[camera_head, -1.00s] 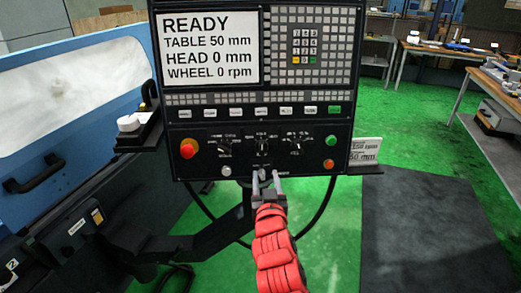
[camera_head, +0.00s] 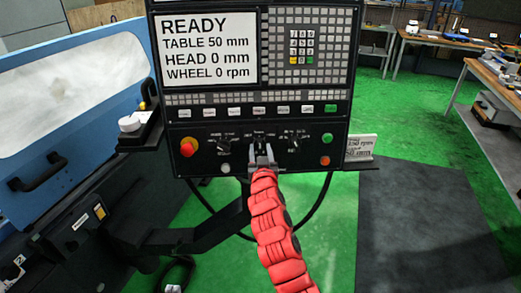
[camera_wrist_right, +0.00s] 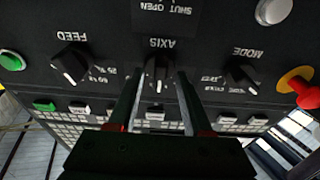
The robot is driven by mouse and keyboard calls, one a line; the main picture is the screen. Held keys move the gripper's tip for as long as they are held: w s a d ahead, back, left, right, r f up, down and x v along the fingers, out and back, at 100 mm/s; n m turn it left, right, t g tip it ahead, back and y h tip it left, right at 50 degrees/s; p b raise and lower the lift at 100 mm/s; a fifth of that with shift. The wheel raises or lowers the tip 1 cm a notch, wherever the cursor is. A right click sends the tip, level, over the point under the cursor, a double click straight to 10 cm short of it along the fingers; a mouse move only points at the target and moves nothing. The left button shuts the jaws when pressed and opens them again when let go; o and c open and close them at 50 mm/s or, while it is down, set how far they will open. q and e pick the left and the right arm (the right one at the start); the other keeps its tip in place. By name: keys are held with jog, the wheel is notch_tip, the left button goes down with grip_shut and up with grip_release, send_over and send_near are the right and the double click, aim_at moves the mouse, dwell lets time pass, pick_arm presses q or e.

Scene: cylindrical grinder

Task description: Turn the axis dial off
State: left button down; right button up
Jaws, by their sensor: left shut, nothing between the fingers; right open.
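The black axis dial (camera_wrist_right: 157,72) is the middle one of three dials in the right wrist view, which shows the panel upside down. Its white mark points down in that view, toward the button rows. My right gripper (camera_head: 261,152) is in front of the lower panel in the head view, hiding most of this dial. In the right wrist view the open fingers (camera_wrist_right: 156,78) stand on either side of the dial, with gaps visible; I cannot tell if they touch it. My left gripper is not in view.
The feed dial (camera_wrist_right: 70,67) and mode dial (camera_wrist_right: 241,76) flank the axis dial. A red emergency button (camera_head: 188,147) is at the panel's left. The screen (camera_head: 207,49) reads READY, TABLE 50 mm, HEAD 0 mm, WHEEL 0 rpm.

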grip_shut()
jog(key=shift+n, duration=0.4)
jog(key=n+y+p, duration=0.1)
jog(key=n+p, duration=0.1)
jog(key=n, duration=0.1)
jog(key=shift+r+n+p, duration=0.15)
jog(key=shift+n+p, duration=0.2)
jog(key=shift+n, duration=0.05)
jog(key=shift+n+g+y+p, duration=0.4)
jog(key=shift+n+y+p, duration=0.2)
jog(key=shift+n+p, duration=1.4)
jog(key=shift+n+b, duration=0.3)
jog(key=shift+n, duration=0.1)
grip_release()
